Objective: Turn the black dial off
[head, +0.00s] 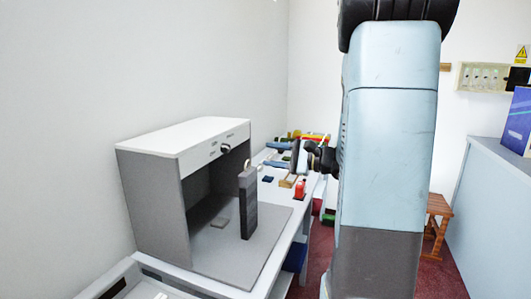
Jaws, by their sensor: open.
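The black dial (225,148) is small and dark. It sits on the white front strip along the top of a grey open-fronted booth (160,195), on the left of the head view. Its exact setting is too small to read. My gripper (297,155) is to the right of the dial, apart from it, above the far part of the bench. It is open and appears to hold nothing. My large pale blue arm link covers the scene to its right, and the gripper's fingers are small and hard to make out.
An upright dark grey block (248,215) stands on the grey board before the booth. A wooden stool (437,212) and a grey-blue cabinet (490,205) stand on the right. Red floor lies between.

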